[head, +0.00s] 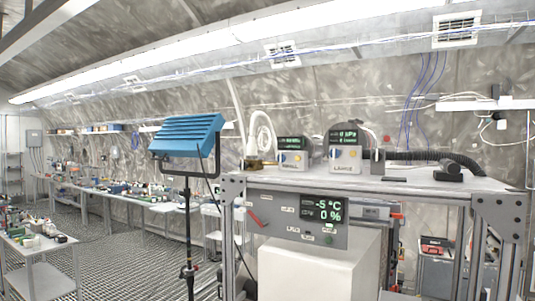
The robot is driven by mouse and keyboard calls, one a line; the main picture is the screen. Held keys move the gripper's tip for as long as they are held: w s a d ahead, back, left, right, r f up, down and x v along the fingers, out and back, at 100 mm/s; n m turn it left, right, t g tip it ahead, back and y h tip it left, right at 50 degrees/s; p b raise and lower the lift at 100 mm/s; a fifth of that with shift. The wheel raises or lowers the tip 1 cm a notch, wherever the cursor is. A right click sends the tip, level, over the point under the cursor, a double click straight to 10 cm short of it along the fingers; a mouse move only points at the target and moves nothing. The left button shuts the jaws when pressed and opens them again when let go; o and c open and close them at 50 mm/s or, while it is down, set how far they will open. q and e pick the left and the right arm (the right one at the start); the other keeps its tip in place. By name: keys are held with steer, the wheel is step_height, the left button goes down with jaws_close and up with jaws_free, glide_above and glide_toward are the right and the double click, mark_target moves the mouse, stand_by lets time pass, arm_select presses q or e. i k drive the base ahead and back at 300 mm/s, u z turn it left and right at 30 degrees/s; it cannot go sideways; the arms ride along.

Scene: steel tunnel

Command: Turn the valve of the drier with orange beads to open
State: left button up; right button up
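I cannot make out a drier with orange beads or its valve in the head view. A steel frame bench (400,186) stands at the centre right. Under its top is a grey panel (296,214) with a display reading -5 °C and 0 %. A red lever (257,219) sits at the panel's left end. A small brass-coloured fitting (254,165) lies on the bench's left end, near a coiled white hose (262,133). Neither of my grippers is in view.
Two boxes with displays, a left one (292,152) and a right one (346,152), stand on the bench. A black corrugated hose (440,157) runs right. A blue lamp (187,136) on a stand is left of the bench. Grated floor (130,255) lies open further left.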

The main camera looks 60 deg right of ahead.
mark_target(334, 153)
steer(key=z, duration=0.15)
steer(key=i, duration=1.1)
steer(key=z, duration=1.35)
steer(key=i, duration=0.8)
steer(key=z, duration=0.9)
